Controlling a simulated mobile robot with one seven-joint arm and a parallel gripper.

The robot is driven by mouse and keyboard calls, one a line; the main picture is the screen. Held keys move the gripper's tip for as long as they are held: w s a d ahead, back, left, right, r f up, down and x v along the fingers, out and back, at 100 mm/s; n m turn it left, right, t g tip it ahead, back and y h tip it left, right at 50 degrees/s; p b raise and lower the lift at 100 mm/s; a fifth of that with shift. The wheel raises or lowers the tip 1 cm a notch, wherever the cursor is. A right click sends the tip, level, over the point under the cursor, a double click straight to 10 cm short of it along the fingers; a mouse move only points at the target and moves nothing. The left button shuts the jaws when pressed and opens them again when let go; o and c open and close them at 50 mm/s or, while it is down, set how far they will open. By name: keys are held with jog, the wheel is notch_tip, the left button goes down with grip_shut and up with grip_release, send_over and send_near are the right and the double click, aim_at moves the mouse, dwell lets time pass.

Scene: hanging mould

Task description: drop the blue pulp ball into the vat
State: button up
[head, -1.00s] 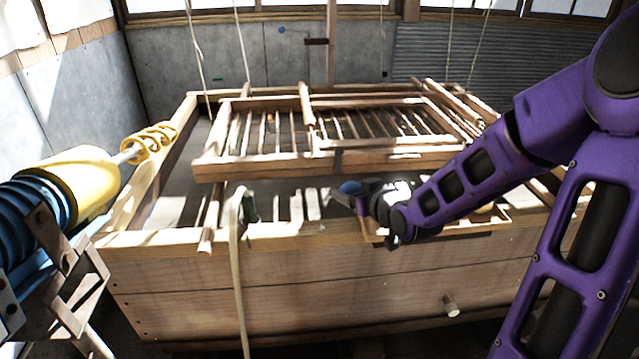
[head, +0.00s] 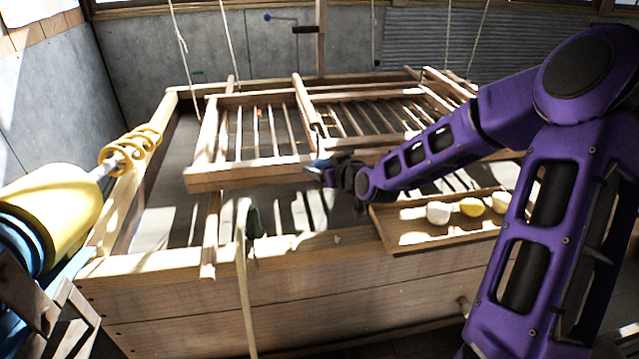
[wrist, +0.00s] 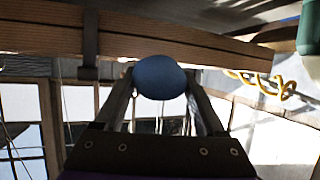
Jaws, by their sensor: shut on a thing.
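The blue pulp ball (wrist: 160,77) is between the two fingertips of my gripper (wrist: 162,88) in the wrist view. In the head view the ball (head: 317,165) shows partly at the tip of my gripper (head: 322,172), which is shut on it. The vat (head: 160,268) is a large wooden box with shadowed, sun-streaked contents. The ball appears over the vat's inside, close to the near beam of the hanging mould (head: 240,176). Its exact height above the vat's contents cannot be told.
A wooden tray (head: 400,240) at the vat's near right edge holds white balls (head: 437,213) and a yellow ball (head: 472,207). A pale strip (head: 243,290) hangs over the front wall. A yellow and blue spring device (head: 50,205) stands at left. Ropes hang above the mould.

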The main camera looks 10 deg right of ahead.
notch_tip(320, 180, down, 6)
jog(key=b, duration=0.4)
jog(key=shift+r, duration=0.15)
jog(key=o, duration=1.4)
jog(key=shift+s, duration=0.15)
